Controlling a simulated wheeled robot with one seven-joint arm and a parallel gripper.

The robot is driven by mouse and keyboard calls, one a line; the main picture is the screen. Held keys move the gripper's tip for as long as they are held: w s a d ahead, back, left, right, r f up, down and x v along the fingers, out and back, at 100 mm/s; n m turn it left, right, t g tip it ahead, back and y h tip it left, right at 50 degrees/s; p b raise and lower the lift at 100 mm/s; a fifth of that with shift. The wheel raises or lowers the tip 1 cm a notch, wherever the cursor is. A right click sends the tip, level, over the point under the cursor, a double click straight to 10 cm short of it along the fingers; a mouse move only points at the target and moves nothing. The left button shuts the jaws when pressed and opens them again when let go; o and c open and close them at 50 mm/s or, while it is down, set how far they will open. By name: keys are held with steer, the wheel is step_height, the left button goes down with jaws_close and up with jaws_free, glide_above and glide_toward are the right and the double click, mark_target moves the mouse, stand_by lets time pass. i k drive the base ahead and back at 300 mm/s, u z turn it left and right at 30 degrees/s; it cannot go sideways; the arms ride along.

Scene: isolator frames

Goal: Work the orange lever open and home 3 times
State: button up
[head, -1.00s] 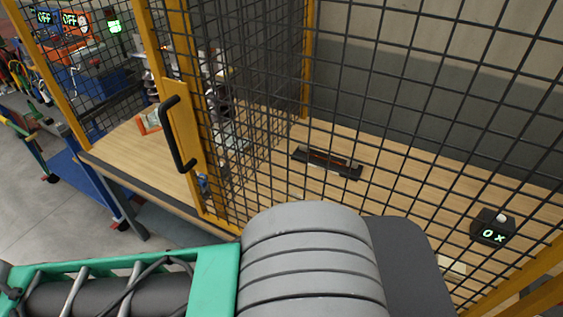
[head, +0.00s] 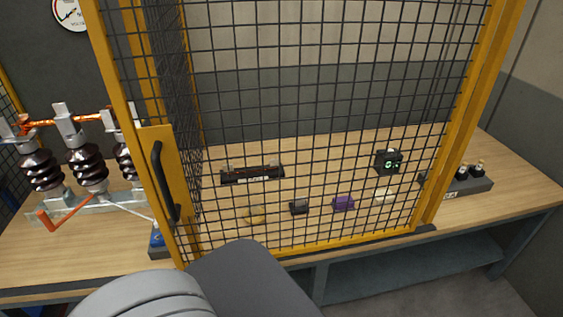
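The orange lever (head: 47,222) shows at the far left, low at the front of the isolator (head: 92,205). The isolator has several dark brown ribbed insulators on a pale metal base, with a copper-orange bar (head: 62,121) across their tops. I cannot tell which position the lever is in. My gripper is out of view; only a grey part of my arm shows at the bottom. A small black counter (head: 388,162) behind the mesh shows a green digit, partly hidden by the wires.
A yellow-framed mesh panel (head: 180,160) with a black handle (head: 163,182) stands just right of the isolator. Behind the mesh lie a dark tray (head: 252,174), a purple block (head: 343,203) and small items on the wooden bench (head: 500,215).

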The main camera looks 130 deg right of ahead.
mark_target(87, 164)
steer(key=z, duration=4.85)
steer(key=i, duration=0.5)
steer(key=z, duration=0.05)
steer(key=k, duration=1)
steer(key=z, duration=0.95)
steer(key=i, duration=1.05)
steer(key=u, duration=1.6)
